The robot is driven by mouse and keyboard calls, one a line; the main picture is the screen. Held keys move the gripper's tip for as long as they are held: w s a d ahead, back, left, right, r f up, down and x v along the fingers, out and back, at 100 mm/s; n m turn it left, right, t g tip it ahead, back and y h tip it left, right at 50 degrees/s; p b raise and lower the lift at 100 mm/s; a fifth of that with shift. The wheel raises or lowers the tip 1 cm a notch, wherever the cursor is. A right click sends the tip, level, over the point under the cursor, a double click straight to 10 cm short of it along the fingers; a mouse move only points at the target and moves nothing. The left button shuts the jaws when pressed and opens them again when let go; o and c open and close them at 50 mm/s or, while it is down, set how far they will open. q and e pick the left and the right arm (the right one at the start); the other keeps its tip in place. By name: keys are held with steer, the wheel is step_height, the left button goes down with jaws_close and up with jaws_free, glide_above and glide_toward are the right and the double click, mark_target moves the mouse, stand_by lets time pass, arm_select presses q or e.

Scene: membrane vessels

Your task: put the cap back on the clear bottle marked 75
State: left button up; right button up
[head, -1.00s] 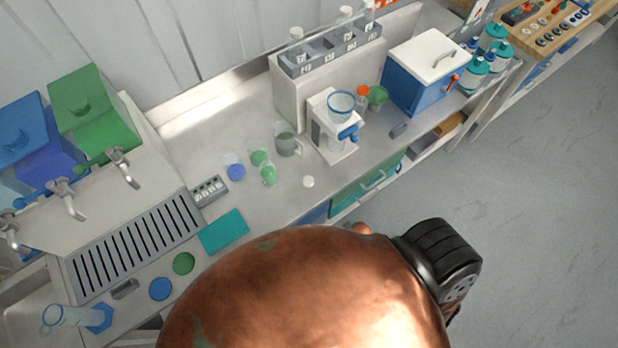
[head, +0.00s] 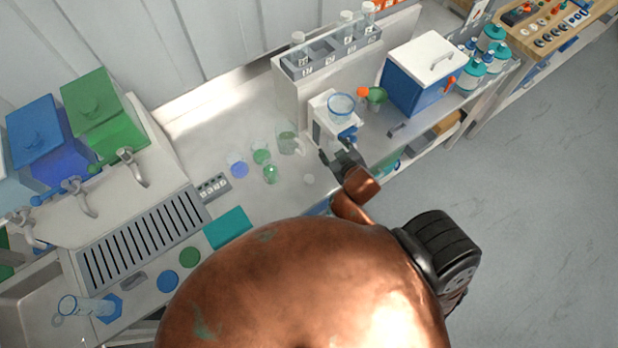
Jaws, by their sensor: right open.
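Several clear bottles stand in or at the grey rack at the back, among them one at its left end (head: 298,48) and one at its right end (head: 368,14). The labels are too small to read, so I cannot tell which bottle is marked 75. A small pale round piece (head: 309,179), possibly a cap, lies on the counter below the white stand. My right gripper (head: 337,153) is open, in front of the white stand and up and right of the pale piece. It appears empty. My left gripper is out of view.
The white stand (head: 323,125) holds a clear cup. Small beakers (head: 262,156) and a mug (head: 288,143) stand to its left. A blue box with a white lid (head: 420,75) stands right. The counter behind the beakers is clear.

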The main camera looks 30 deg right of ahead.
steer(key=w+a+r+n+t+y, duration=0.4)
steer(key=w+a+r, duration=0.2)
steer(key=a+r, duration=0.3)
steer(key=w+a+r+n+t+y, duration=0.4)
steer(key=a+r, duration=0.3)
steer(key=r, duration=0.5)
steer(key=s+a+n+g+y, duration=0.35)
steer(key=a+n+y, duration=0.3)
steer(key=a, duration=0.25)
steer(key=s+a+n+g+y, duration=0.2)
steer(key=a+n+g+y, duration=0.3)
steer(key=a+n, duration=0.4)
steer(key=s+d+f+n+g+h, duration=0.1)
steer(key=s+f+n+g+h, duration=0.2)
steer(key=f, duration=0.6)
steer(key=s+f+n+g+h, duration=0.25)
steer(key=f+g, duration=0.35)
steer(key=f, duration=0.3)
steer(key=d+f+h, duration=0.3)
steer(key=d, duration=0.5)
steer(key=w+d+f+m+h, duration=0.1)
steer(key=d+f+h, duration=0.2)
steer(key=d, duration=0.5)
steer(key=w+d+f+m+g+h, duration=0.1)
steer(key=d+f+h, duration=0.2)
steer(key=d+h, duration=0.2)
steer(key=shift+d+f, duration=0.15)
steer(key=shift+d, duration=0.75)
steer(key=shift+d+f, duration=0.1)
steer(key=shift+d, duration=0.8)
